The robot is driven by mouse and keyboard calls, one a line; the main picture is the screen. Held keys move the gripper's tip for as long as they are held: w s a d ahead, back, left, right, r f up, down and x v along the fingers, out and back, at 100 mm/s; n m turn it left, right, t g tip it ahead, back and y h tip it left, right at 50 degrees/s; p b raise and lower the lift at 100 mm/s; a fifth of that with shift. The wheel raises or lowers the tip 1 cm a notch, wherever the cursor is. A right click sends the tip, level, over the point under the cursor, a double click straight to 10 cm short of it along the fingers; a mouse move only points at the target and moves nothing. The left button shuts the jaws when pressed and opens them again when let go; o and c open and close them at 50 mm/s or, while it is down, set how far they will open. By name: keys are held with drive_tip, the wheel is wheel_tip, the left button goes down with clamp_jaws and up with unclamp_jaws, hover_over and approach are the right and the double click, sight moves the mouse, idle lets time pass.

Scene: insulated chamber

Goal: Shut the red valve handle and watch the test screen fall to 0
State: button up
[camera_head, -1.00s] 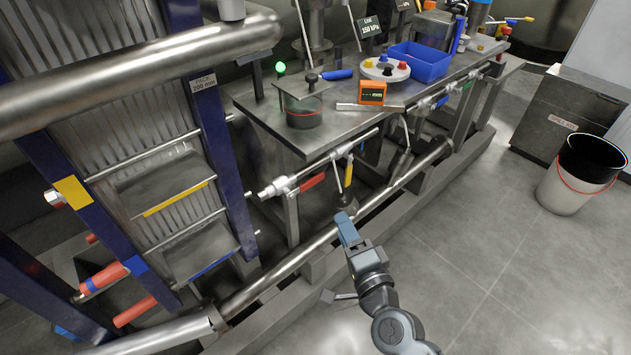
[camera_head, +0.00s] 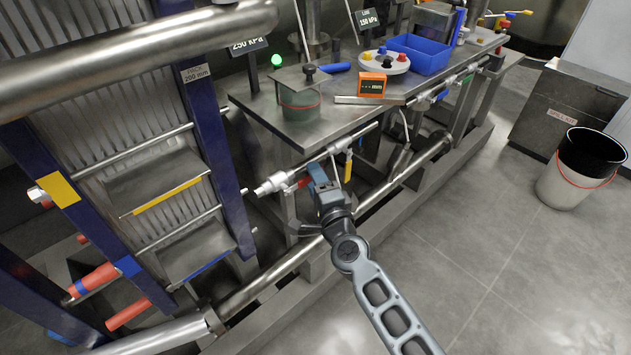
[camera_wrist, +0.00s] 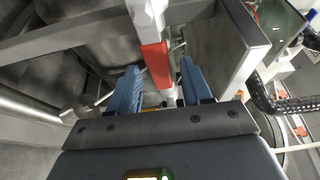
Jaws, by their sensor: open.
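The red valve handle (camera_wrist: 157,65) hangs from a pale grey valve body (camera_wrist: 146,14) in the wrist view. My gripper (camera_wrist: 159,78) is open, with one blue finger on either side of the handle's lower part and gaps showing between. In the head view my gripper (camera_head: 318,172) is at the pipe under the bench and hides most of the handle (camera_head: 303,182); the valve body (camera_head: 270,184) shows to its left. A dark screen (camera_head: 249,46) reading 250 kPa stands at the back left; its upper label is cut off. Another screen (camera_head: 368,19) reads 150 kPa.
The steel bench (camera_head: 300,128) carries a blue bin (camera_head: 418,56), an orange meter (camera_head: 371,85) and a glass pot (camera_head: 300,100). A yellow handle (camera_head: 348,167) hangs just right of my gripper. A thick pipe (camera_head: 275,275) runs below.

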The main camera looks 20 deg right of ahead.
clamp_jaws()
idle(0.5)
